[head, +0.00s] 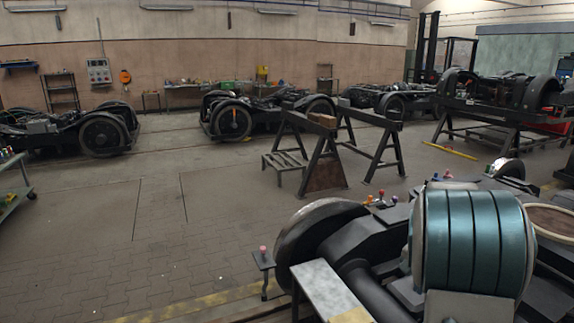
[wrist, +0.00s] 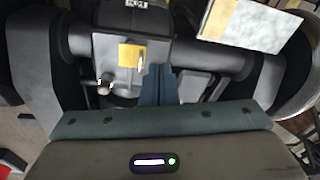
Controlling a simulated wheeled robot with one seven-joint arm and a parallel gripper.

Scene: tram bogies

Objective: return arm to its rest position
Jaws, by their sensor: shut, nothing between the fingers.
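My gripper (wrist: 158,72) shows in the wrist view, its two narrow teal fingers together with nothing between them. It is over dark grey machinery (wrist: 120,55) that carries a yellow tag (wrist: 129,56). I cannot tell how far the fingertips are from that surface. I do not make out my arm or gripper in the head view, so the arm's whole pose is hidden.
A dark bogie (head: 375,245) with a ribbed teal drum (head: 472,245) fills the lower right. A pale plate (head: 325,285) lies at its near side; a similar plate (wrist: 250,22) shows in the wrist view. Trestles (head: 322,165) stand behind. The floor (head: 150,230) at left is clear.

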